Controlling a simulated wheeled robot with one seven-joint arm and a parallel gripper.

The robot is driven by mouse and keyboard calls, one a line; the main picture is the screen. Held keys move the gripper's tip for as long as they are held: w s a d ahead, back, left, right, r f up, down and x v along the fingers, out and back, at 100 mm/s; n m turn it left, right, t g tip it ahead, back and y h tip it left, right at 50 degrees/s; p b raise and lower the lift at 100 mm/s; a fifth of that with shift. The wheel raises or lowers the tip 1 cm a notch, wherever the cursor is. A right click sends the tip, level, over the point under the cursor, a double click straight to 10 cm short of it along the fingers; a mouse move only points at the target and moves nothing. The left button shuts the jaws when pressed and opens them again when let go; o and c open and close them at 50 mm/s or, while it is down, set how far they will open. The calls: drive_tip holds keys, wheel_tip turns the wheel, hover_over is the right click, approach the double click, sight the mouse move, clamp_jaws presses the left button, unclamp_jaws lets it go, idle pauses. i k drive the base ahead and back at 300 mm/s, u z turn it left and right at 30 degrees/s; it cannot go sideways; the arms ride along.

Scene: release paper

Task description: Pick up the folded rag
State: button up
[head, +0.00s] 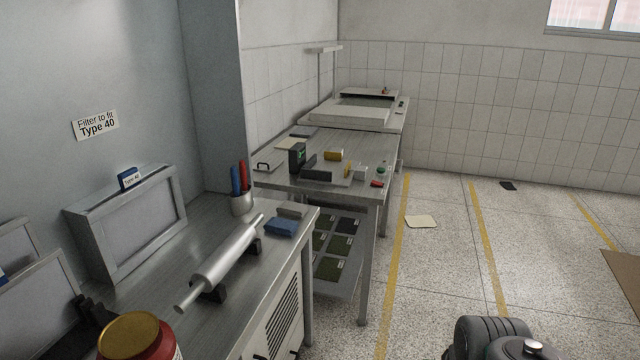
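Part of my arm shows at the bottom right edge, well apart from the cloth. My gripper is not in view, so its state does not show.
A cluttered second table (345,183) is beyond. A cream sheet (421,221) and a dark item (508,186) lie on the otherwise open floor.

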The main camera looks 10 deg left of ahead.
sight(295, 209)
drive_tip(key=i, duration=2.95)
drive_tip(key=u, duration=4.7)
